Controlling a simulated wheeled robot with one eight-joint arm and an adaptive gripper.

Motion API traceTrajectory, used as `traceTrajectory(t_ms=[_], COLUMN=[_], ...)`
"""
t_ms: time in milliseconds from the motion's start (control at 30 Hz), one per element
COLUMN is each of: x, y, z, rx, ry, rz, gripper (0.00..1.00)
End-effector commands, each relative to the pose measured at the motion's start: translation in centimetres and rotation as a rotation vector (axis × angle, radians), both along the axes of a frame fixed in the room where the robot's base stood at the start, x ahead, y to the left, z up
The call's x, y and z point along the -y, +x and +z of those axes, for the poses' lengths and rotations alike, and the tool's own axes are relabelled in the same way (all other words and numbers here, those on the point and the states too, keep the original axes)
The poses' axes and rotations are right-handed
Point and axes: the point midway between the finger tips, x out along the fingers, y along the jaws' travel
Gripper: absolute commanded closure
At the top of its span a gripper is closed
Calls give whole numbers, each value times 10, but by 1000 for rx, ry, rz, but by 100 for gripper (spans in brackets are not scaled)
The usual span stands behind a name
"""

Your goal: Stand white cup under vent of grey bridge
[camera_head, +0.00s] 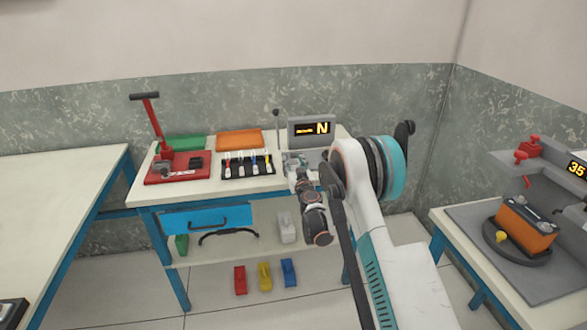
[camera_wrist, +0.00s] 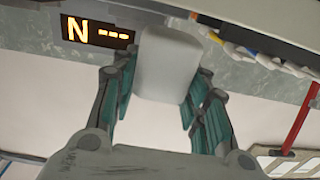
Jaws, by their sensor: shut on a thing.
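My gripper (camera_head: 296,178) is over the right part of the middle table, in front of the grey display unit. In the wrist view my gripper (camera_wrist: 160,95) has its fingers on both sides of a pale, smooth, rounded thing that looks like the white cup (camera_wrist: 168,62), and is shut on it. The wrist picture is upside down.
The grey display unit (camera_head: 299,142) reads N. Left of my gripper are a black rack (camera_head: 248,171) with several coloured probes, a red lever press (camera_head: 178,168), and green (camera_head: 180,143) and orange (camera_head: 240,141) trays. A battery station (camera_head: 535,262) stands right.

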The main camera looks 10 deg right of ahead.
Motion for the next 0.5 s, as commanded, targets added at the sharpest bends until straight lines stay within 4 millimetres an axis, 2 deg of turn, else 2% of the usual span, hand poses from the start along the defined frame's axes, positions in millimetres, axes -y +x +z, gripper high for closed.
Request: traceTrajectory(t_ms=[500], x=[0], y=[0], z=[134], rx=[0], ry=[0], rz=[0], gripper=[78])
